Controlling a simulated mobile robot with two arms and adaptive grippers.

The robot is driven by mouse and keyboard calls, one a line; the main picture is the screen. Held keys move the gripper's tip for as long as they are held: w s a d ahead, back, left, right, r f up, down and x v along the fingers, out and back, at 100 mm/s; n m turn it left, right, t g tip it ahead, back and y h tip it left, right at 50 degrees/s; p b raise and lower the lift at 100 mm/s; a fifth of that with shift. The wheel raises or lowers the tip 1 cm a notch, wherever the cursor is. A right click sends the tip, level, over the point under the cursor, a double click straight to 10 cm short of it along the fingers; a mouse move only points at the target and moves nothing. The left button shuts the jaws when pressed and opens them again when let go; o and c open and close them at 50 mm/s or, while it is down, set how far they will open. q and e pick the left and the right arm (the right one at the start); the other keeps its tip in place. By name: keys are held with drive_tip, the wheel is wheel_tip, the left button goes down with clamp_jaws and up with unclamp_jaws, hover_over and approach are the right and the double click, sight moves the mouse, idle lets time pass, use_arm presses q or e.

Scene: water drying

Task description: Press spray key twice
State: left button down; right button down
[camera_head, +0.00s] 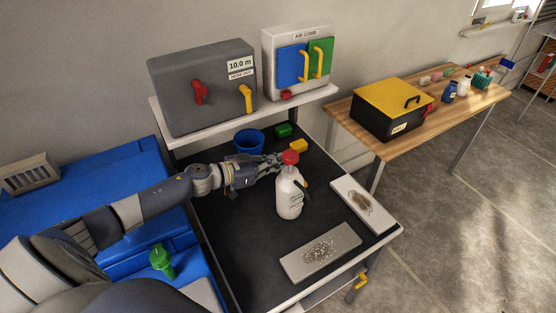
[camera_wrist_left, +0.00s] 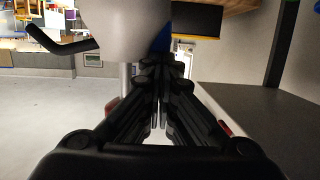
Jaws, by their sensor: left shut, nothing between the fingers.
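A white spray bottle (camera_head: 288,200) with a red top (camera_head: 290,157) and a dark handle on its right side stands upright on the black worktop. My left gripper (camera_head: 276,163) reaches in from the left, its fingertips close beside the red top. I cannot tell whether they touch it. In the left wrist view the gripper's fingers (camera_wrist_left: 160,115) are shut together with nothing between them. The white bottle body (camera_wrist_left: 130,25) fills the top there, with a black lever (camera_wrist_left: 60,40) sticking out left. My right gripper is not in view.
A blue bin (camera_head: 249,141), a green block (camera_head: 283,130) and a yellow block (camera_head: 299,146) stand behind the bottle. Two light trays with wet-looking patches (camera_head: 290,268) (camera_head: 380,216) lie at the front and right. A grey box (camera_head: 215,105) and a white panel sit on the shelf above.

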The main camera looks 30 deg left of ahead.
use_arm(q)
drive_tip(key=v, duration=0.7)
drive_tip(key=shift+s+a, duration=0.2)
drive_tip(key=shift+s, duration=0.1)
drive_tip(key=shift+r, duration=0.1)
idle(3.1)
drive_tip(key=shift+s+a+r+b, duration=0.25)
drive_tip(key=shift+s+r+b, duration=0.15)
drive_tip(key=shift+r, duration=0.1)
drive_tip(key=shift+s+a+r+b, duration=0.2)
drive_tip(key=shift+s+r+b, duration=0.2)
drive_tip(key=shift+r, duration=0.1)
drive_tip(key=shift+w, duration=0.15)
